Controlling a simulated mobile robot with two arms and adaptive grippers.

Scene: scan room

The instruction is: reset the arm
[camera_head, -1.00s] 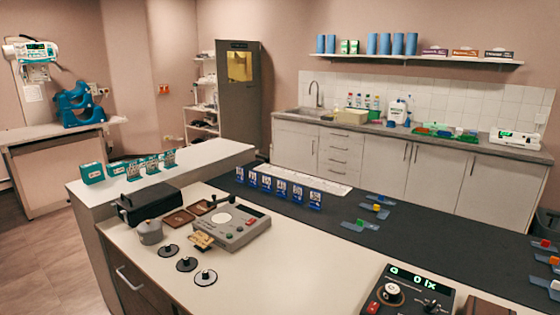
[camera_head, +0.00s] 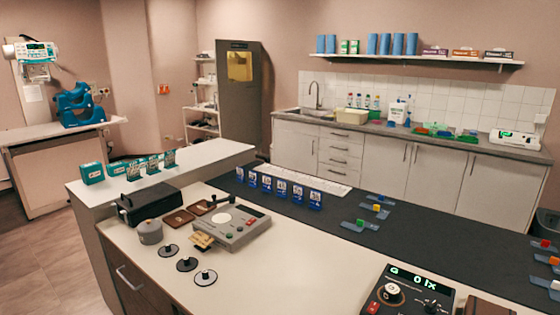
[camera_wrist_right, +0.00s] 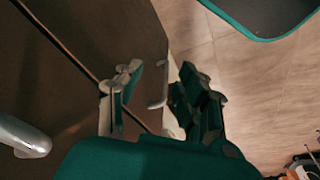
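My right gripper (camera_wrist_right: 160,100) shows in the right wrist view. Its two fingers, with green pads, stand well apart, and nothing is between them except the cabinet front and floor behind. Neither of my arms is in the head view, and my left gripper is in no view.
A white counter (camera_head: 130,246) fills the near part of the head view, with a grey device (camera_head: 228,230), round black discs (camera_head: 187,264) and a dial box (camera_head: 405,292) on it. A dark mat (camera_head: 400,235) lies beyond. In the wrist view a brown cabinet front (camera_wrist_right: 60,110) and floor (camera_wrist_right: 255,100) are close by.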

